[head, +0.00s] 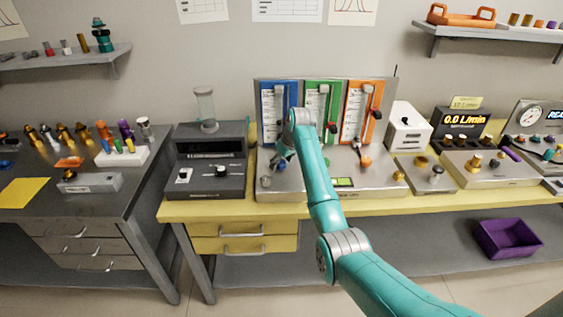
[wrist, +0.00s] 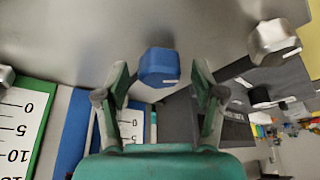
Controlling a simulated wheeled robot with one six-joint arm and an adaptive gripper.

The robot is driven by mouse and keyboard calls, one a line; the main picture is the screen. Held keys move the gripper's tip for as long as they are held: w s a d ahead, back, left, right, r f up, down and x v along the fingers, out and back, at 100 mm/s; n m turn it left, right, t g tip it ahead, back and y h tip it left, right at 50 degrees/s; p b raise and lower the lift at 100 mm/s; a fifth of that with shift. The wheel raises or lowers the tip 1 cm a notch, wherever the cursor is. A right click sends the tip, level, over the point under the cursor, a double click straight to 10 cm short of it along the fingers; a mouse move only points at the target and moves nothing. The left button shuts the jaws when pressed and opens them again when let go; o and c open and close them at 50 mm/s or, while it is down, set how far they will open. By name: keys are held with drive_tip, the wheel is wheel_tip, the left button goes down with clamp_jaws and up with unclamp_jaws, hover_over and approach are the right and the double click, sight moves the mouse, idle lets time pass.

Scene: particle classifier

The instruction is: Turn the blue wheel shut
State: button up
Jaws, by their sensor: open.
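The blue wheel (wrist: 158,67) is a faceted knob with a white mark on its side, seen in the wrist view on the grey metal face. My gripper (wrist: 161,78) is open, with one finger on each side of the wheel. A gap shows between each finger and the wheel, and I cannot tell how deep the fingers reach around it. In the head view my gripper (head: 282,161) is at the panel below the blue flow scale (head: 266,118); the wheel is not clearly visible there.
A silver knob (wrist: 272,40) sits to the right of the wheel in the wrist view. Green (head: 309,97) and orange (head: 376,100) scales stand right of the blue one. An orange knob (head: 365,161) sits below the orange scale. A dark box instrument (head: 209,165) stands close on the left.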

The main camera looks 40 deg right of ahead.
drive_tip(key=c, duration=1.1)
drive_tip(key=shift+c, duration=0.2)
drive_tip(key=shift+m, duration=0.3)
